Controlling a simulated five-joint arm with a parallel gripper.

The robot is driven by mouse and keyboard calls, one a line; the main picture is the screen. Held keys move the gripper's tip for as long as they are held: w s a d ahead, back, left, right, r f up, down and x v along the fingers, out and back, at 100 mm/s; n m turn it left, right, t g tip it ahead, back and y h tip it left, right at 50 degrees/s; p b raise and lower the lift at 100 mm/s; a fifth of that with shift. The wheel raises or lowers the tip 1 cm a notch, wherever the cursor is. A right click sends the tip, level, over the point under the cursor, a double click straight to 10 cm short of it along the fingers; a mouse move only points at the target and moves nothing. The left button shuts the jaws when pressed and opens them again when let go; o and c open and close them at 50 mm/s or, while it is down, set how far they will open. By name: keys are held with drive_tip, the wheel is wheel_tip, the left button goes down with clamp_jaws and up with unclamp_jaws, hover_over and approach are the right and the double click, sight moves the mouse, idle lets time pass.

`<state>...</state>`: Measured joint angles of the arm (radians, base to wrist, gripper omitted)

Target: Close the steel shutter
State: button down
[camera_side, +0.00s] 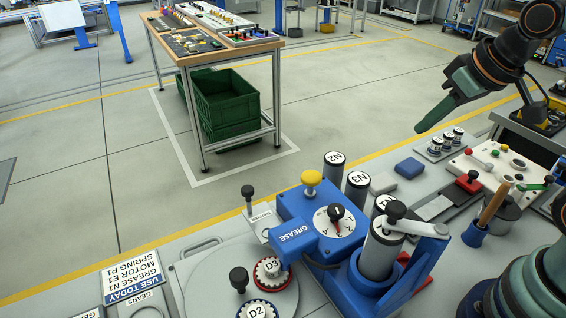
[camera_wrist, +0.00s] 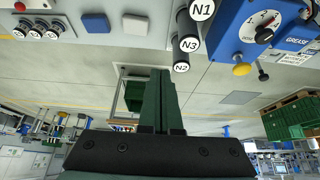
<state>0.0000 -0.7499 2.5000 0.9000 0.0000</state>
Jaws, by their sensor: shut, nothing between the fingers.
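A light metal plate (camera_side: 262,222) with small lettering, perhaps reading "shutter", lies beside the blue grease machine (camera_side: 292,205). A black-knobbed upright handle (camera_side: 248,198) stands at its far end. I cannot tell how far the shutter is open. In the wrist view a dark knob (camera_wrist: 262,73), possibly that handle, shows near the machine's yellow knob. My gripper (camera_side: 421,129) is shut and empty, raised in the air at the upper right, well apart from the plate. In the wrist view its green fingers (camera_wrist: 160,73) lie together.
A round plate (camera_side: 225,285) carries gears D3 and D2. A blue block (camera_side: 409,168) lies near the bench's far edge.

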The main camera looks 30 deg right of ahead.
drive_tip(key=c, duration=0.8)
unclamp_jaws()
drive_tip(key=shift+w+a+r, duration=0.15)
drive_tip(key=shift+o, duration=0.7)
drive_tip(key=w+a+r+n+g, duration=0.1)
drive_tip(key=w+a+r+n, duration=0.1)
drive_tip(key=w+a, duration=0.3)
drive_tip(key=shift+a+r+n+g+y, duration=0.3)
drive_tip(key=shift+a+r, duration=0.1)
drive_tip(key=shift+r, duration=0.5)
drive_tip(key=n+g, duration=0.4)
drive_tip(key=n, duration=0.2)
hover_over(247, 189)
wheel_tip(247, 189, down, 3)
wheel_tip(247, 189, down, 12)
drive_tip(key=shift+r, duration=0.25)
